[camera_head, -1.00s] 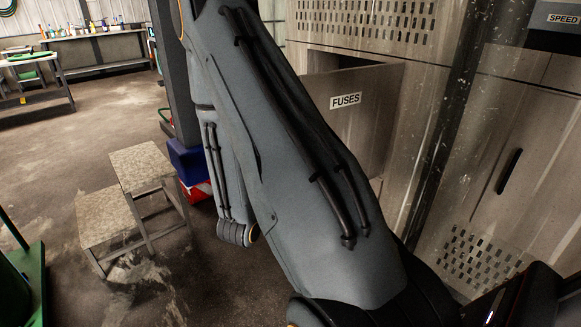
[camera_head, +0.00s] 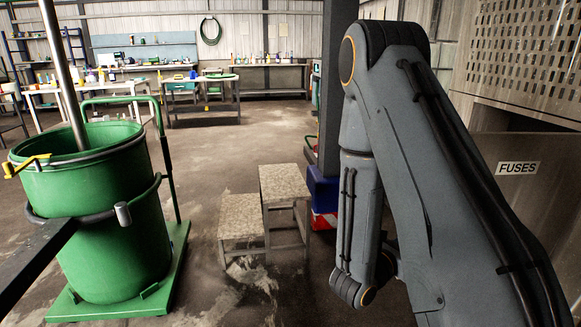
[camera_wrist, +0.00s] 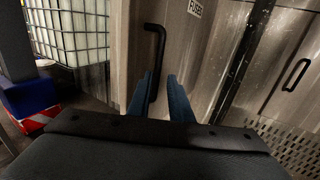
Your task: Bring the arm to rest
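My arm (camera_head: 430,150) fills the right of the head view, bent at a high elbow, with its forearm hanging down. My gripper (camera_wrist: 160,76) shows in the wrist view as two blue fingers with a gap between them. A black bar handle (camera_wrist: 158,45) appears just beyond the fingers, near the left one. I cannot tell whether they touch. The handle is on a metal cabinet door (camera_wrist: 205,50) with a FUSES label. That door also shows in the head view (camera_head: 500,215), with a dark opening above it. The gripper is hidden in the head view.
A green drum (camera_head: 110,220) on a green trolley stands at the left. A two-step stool (camera_head: 285,182) stands mid-floor beside a blue and red box (camera_head: 322,190). Workbenches (camera_head: 205,100) line the back. Open floor lies between the drum and stool.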

